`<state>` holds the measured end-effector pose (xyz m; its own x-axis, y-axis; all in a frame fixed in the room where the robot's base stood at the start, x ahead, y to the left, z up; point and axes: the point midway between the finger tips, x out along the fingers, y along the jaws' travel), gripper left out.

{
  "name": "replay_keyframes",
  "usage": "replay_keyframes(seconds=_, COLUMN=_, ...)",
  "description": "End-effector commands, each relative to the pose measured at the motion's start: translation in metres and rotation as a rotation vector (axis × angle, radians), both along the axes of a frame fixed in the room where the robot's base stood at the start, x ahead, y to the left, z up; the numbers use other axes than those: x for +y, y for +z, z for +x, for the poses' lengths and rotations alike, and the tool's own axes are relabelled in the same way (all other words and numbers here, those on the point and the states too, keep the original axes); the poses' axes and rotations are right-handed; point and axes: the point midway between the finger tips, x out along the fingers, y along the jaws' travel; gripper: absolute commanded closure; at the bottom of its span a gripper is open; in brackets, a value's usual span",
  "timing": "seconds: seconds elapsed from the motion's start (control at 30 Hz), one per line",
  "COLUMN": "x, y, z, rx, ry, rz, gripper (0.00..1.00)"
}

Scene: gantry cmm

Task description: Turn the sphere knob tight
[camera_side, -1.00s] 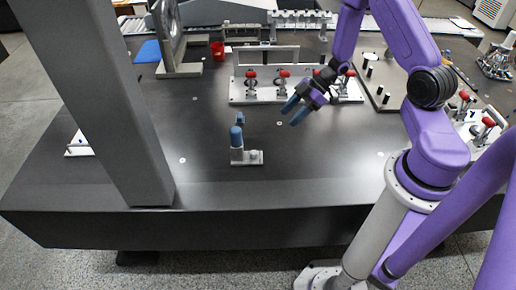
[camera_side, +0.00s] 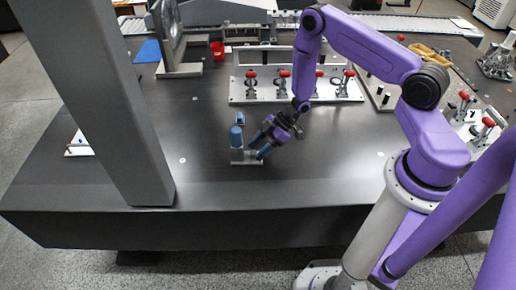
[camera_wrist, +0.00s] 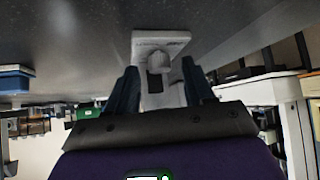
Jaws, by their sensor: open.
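A small grey fixture (camera_side: 237,156) stands on the dark table, with a blue upright part (camera_side: 236,136) at its left end. In the wrist view it is a pale base plate (camera_wrist: 146,41) with a rounded grey knob (camera_wrist: 158,62), which looks like the sphere knob. My gripper (camera_side: 259,148) is at the fixture's right end, tilted down to the left. Its blue fingers are open, and in the wrist view my gripper (camera_wrist: 160,75) has one finger on each side of the knob. Contact with the knob cannot be told. In the side view the fingers hide the knob.
A pale plate with several red-tipped clamps (camera_side: 250,95) stands behind the fixture. A thick grey column (camera_side: 112,110) rises at the left. A red cup (camera_side: 217,49) is at the back. The table in front of the fixture is clear.

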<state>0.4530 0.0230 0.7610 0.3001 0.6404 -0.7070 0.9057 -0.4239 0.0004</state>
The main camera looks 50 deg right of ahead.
Motion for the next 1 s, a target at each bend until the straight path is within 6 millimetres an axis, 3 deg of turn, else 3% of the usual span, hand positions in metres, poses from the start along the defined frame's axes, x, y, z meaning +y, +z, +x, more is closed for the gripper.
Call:
replay_keyframes(seconds=0.37, x=0.0039, y=-0.0042, z=0.0016, rx=0.000, ry=0.000, rz=0.000, gripper=0.47)
replay_keyframes(seconds=0.53, x=0.0037, y=-0.0040, z=0.0015, rx=0.000, ry=0.000, rz=0.000, gripper=1.00)
replay_keyframes(seconds=1.0, x=0.0048, y=-0.0040, z=-0.0005, rx=0.003, ry=-0.072, rz=0.000, gripper=1.00)
